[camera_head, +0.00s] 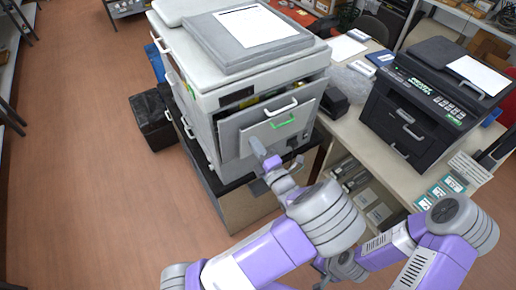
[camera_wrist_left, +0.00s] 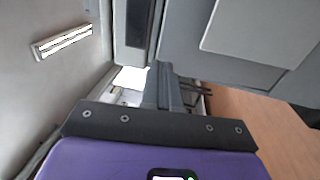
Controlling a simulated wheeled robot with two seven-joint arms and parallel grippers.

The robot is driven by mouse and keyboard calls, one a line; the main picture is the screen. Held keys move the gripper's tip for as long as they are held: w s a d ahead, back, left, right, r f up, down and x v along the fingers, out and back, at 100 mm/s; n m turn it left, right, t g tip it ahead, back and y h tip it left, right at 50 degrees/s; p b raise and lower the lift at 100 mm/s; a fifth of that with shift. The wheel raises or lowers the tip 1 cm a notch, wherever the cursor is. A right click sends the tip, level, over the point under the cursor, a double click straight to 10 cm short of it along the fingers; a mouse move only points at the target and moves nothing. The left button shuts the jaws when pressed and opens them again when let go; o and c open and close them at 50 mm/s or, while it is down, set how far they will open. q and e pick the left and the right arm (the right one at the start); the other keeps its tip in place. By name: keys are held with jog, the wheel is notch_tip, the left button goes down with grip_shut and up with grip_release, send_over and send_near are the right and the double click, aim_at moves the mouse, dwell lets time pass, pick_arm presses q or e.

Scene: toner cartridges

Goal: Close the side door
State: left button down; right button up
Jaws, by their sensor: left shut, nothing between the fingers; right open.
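The side door (camera_head: 262,127) is a grey panel on the near face of the large light-grey printer (camera_head: 205,88). It has a white handle (camera_head: 281,107) and a green handle (camera_head: 283,126). It leans out a little at the top, with a gap where coloured parts show. My left gripper (camera_head: 257,147) is shut and empty, its tip in front of the door's lower left part; I cannot tell if it touches. In the left wrist view, a grey panel (camera_wrist_left: 265,55) lies ahead of the purple gripper body. My right gripper is hidden; only the right arm shows.
A black printer (camera_head: 425,110) stands on the light table (camera_head: 345,130) to the right. A black bin (camera_head: 152,122) stands left of the large printer. Boxes fill the shelf below the table. The wooden floor (camera_head: 90,170) on the left is clear.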

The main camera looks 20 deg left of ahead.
aim_at(236, 117)
pick_arm(q)
jog(key=x, duration=0.9)
jog(key=shift+w+a, duration=0.1)
jog(key=shift+a, duration=0.15)
jog(key=w+a+p, duration=0.1)
jog(key=p, duration=0.2)
jog(key=shift+a+r+h, duration=0.2)
jog(key=shift+r+h, duration=0.1)
jog(key=shift+r, duration=0.1)
jog(key=shift+w+a+f+g+p, duration=0.2)
jog(key=shift+g+p, duration=0.1)
jog(key=shift+p, duration=0.15)
jog(key=shift+d, duration=0.1)
